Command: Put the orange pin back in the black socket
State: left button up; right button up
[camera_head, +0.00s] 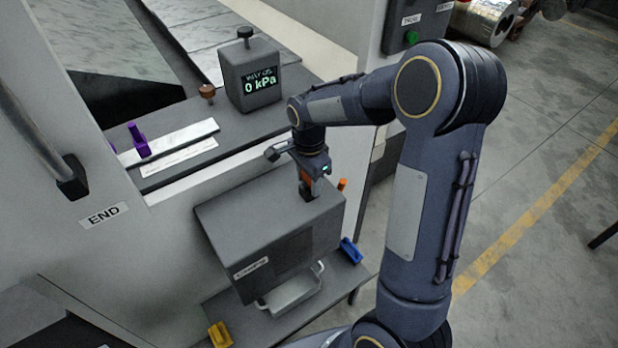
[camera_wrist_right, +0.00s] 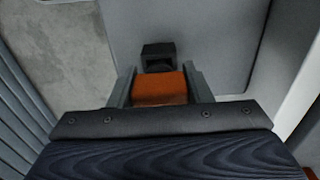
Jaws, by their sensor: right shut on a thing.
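My right gripper (camera_head: 307,188) is over the top of a grey box-shaped unit (camera_head: 265,215). In the wrist view the right gripper (camera_wrist_right: 160,90) is shut on an orange block-like piece, which I take as the orange pin (camera_wrist_right: 160,88). A small black block with a dark recess, likely the black socket (camera_wrist_right: 158,52), shows just beyond the orange piece. I cannot tell whether the two touch. In the head view the gripper mostly hides the pin and socket. My left gripper is not in view.
A small orange peg (camera_head: 342,184) stands at the unit's right edge. A gauge reading 0 kPa (camera_head: 248,75), a brown knob (camera_head: 207,92) and a purple piece (camera_head: 138,140) are on the ledge behind. Blue (camera_head: 350,250) and yellow (camera_head: 219,335) pieces flank the unit.

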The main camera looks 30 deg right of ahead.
jog(key=shift+f, duration=0.4)
jog(key=o, duration=1.3)
jog(key=shift+c, duration=0.2)
notch_tip(320, 180, up, 7)
jog(key=shift+r, duration=0.45)
